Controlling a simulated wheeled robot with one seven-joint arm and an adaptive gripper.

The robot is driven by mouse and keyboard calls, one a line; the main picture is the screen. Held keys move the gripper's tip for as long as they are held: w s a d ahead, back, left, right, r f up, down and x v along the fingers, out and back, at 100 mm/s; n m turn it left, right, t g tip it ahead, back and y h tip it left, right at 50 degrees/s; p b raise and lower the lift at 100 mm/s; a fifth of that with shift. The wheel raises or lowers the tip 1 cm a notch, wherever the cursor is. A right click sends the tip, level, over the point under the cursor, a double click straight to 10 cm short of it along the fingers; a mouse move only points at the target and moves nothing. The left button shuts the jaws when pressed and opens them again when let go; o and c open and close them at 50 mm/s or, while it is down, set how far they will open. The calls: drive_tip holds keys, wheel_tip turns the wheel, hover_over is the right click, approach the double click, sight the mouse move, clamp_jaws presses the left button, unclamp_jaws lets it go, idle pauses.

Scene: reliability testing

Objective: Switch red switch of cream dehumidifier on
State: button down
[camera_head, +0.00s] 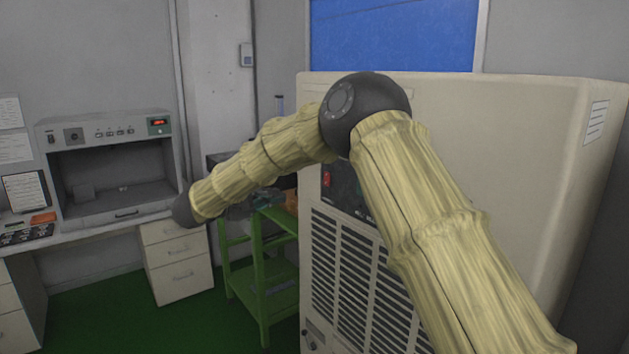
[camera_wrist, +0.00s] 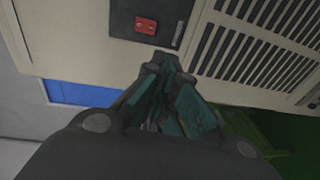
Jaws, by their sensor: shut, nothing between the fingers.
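The cream dehumidifier (camera_head: 490,120) is a large box at the right in the head view, with dark vent slats on its front. Its red switch (camera_head: 326,178) sits on a dark panel (camera_head: 345,190), partly hidden by my arm. In the wrist view, turned over, the red switch (camera_wrist: 146,26) shows on the dark panel at the top. My gripper (camera_wrist: 152,72) is shut and empty, its fingertips pointing at the front near the panel's edge, just below the switch in that picture. I cannot tell whether they touch the front.
A green stand (camera_head: 262,262) stands just left of the dehumidifier. A grey hood-like cabinet (camera_head: 105,130) with a small red display sits on the bench at the left, above a drawer unit (camera_head: 178,260). Green floor (camera_head: 110,315) is clear in front.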

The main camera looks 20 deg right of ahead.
drive_tip(key=r, duration=0.1)
drive_tip(key=r+g, duration=0.1)
drive_tip(key=shift+s+a+r, duration=0.15)
drive_tip(key=shift+s+r, duration=0.1)
drive_tip(key=shift+r, duration=0.1)
drive_tip(key=p, duration=0.5)
approach(315, 182)
drive_tip(key=s+d, duration=0.4)
drive_tip(key=d, duration=0.2)
drive_tip(key=shift+w+d+r, duration=0.35)
drive_tip(key=shift+w+d, duration=0.05)
drive_tip(key=shift+d, duration=0.2)
drive_tip(key=shift+d+r+p, duration=0.1)
drive_tip(key=shift+p, duration=0.2)
